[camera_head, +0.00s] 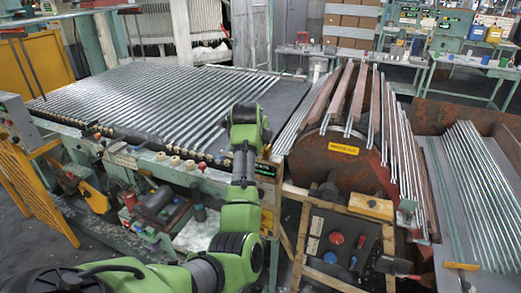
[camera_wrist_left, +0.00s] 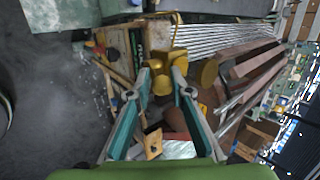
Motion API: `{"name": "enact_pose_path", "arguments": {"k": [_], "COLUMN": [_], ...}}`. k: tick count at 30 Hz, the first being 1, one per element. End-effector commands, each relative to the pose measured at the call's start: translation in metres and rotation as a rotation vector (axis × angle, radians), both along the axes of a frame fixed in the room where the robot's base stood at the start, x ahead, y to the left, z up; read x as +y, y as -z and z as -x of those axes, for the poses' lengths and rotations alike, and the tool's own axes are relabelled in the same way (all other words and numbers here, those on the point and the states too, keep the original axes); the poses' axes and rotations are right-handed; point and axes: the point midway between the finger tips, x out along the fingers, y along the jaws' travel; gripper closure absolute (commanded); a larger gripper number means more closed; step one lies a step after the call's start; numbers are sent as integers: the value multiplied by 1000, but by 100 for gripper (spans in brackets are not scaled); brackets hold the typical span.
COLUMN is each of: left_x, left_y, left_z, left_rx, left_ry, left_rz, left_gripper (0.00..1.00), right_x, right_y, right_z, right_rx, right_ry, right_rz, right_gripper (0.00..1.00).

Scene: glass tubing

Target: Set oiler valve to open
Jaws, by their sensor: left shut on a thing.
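The yellow oiler valve (camera_wrist_left: 167,62) shows in the left wrist view, with a bent yellow handle at its top. My left gripper (camera_wrist_left: 163,77) has its two teal fingers on either side of the valve's lower part and is shut on it. A round yellow piece (camera_wrist_left: 207,73) is just to the right of the fingers. In the head view my green left arm reaches up to the machine's near right corner, and its gripper and the valve are hidden there. Whether the valve stands open or closed is unclear. My right gripper is not in view.
A glass tubing table (camera_head: 272,112) lies behind my arm. A rusty drum (camera_head: 335,168) with wooden bars and tubes stands to its right. A dark control box (camera_head: 336,240) with red and blue knobs is in front of the drum. Open floor (camera_wrist_left: 60,110) shows in the left wrist view.

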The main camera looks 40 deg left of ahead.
Motion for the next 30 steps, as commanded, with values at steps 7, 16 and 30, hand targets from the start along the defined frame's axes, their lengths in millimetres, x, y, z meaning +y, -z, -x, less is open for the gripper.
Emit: {"name": "enact_pose_path", "arguments": {"k": [7,16,30], "left_x": [1,1,0], "left_y": [-3,-2,-6], "left_z": [-1,-1,3], "left_rx": [-13,-12,-9], "left_ry": [0,0,0], "left_rz": [17,18,17], "left_gripper": [100,75,64], "right_x": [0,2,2], "right_y": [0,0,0], "right_z": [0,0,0], "right_rx": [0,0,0], "right_ry": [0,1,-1], "right_rz": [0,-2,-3], "right_gripper": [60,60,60]}}
